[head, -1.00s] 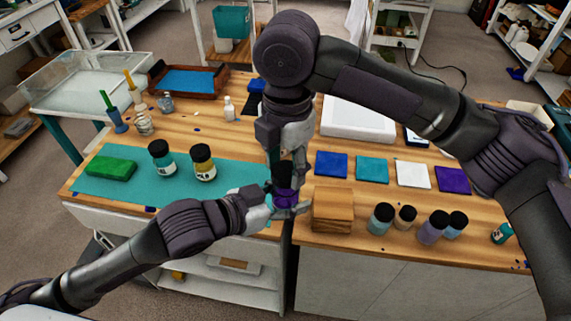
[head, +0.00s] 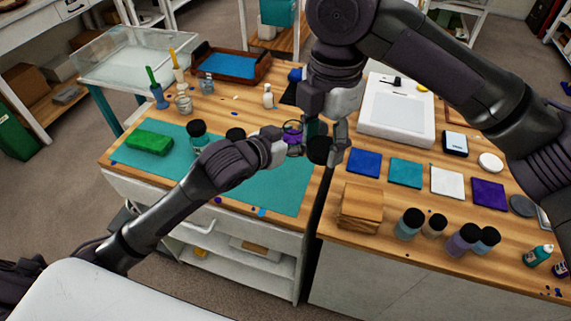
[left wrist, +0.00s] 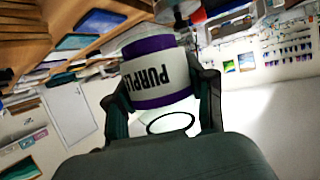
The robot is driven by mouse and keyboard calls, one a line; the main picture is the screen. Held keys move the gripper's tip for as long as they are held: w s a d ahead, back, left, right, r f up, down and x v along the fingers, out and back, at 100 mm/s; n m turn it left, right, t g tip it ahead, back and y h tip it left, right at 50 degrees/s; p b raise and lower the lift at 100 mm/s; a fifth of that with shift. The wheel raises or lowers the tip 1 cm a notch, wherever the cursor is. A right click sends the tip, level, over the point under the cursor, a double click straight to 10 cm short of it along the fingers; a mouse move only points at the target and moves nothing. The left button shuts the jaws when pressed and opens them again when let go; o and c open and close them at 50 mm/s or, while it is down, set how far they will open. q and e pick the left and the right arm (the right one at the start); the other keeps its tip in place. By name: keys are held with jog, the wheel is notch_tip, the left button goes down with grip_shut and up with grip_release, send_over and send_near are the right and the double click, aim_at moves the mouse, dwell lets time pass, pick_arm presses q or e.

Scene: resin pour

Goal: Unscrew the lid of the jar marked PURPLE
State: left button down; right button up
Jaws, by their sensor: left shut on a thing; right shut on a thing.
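The jar marked PURPLE (head: 292,138) is held in my left gripper (head: 287,142), above the right part of the teal mat (head: 285,188). In the left wrist view the jar (left wrist: 155,78) shows a white label with upside-down lettering and purple bands, between both fingers (left wrist: 163,98). A dark-edged ring shows at its lower end in that view. My right gripper (head: 325,140) is just right of the jar, its fingers around a black lid (head: 318,151). The lid appears apart from the jar, beside it.
A green block (head: 149,143) and two dark-lidded jars, one at the left (head: 197,133), are on the mat; my left arm partly hides the other. A wooden block (head: 360,208), several small jars and coloured tiles (head: 406,173) fill the right bench.

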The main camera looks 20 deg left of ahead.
pick_arm(q)
jog(key=w+a+f, duration=0.1)
jog(key=f, duration=0.1)
jog(key=w+a+f+n+y, duration=0.1)
jog(key=f, duration=0.1)
jog(key=w+a+f+y, duration=0.1)
jog(key=f, duration=0.1)
jog(key=shift+a+n, duration=0.3)
jog(key=shift+a, duration=0.1)
jog(key=shift+f, duration=2.25)
jog(key=shift+f, duration=0.1)
jog(key=shift+c, duration=2)
grip_release()
